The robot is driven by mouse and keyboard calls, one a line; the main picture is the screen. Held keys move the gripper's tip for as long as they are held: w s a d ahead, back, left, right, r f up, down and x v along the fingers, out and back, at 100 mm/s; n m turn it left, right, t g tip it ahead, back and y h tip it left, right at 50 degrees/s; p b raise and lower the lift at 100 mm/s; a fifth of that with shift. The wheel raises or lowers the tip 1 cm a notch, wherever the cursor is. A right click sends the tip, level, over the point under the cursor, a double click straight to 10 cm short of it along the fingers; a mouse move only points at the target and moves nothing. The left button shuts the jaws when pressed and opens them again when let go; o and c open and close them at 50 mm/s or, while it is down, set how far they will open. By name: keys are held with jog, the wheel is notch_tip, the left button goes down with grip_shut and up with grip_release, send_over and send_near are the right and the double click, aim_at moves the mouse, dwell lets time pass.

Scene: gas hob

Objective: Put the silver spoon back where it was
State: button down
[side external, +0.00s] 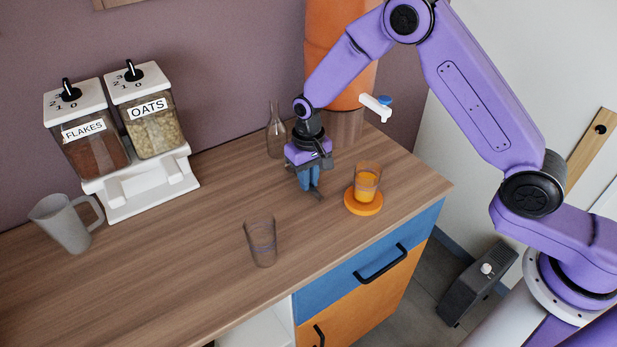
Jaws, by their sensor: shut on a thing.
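My gripper (311,186) points down, low over the wooden counter, between the glass bottle and the orange drink. Its blue fingers are shut on a small dark grey thing (318,196), which shows only at the fingertips. I cannot tell whether this is the silver spoon, and I make out no spoon elsewhere. I cannot tell whether the held thing touches the counter.
A glass of orange drink (367,183) stands on an orange coaster (363,206) right of my gripper. An empty glass (262,242) stands in front, a glass bottle (276,135) behind. Dispensers (135,160) and a grey mug (63,222) are at left. The orange container's tap (377,106) juts out behind.

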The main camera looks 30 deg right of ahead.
jog(key=shift+f, duration=0.15)
jog(key=c, duration=1.1)
grip_release()
notch_tip(320, 180, up, 12)
jog(key=shift+r, duration=0.15)
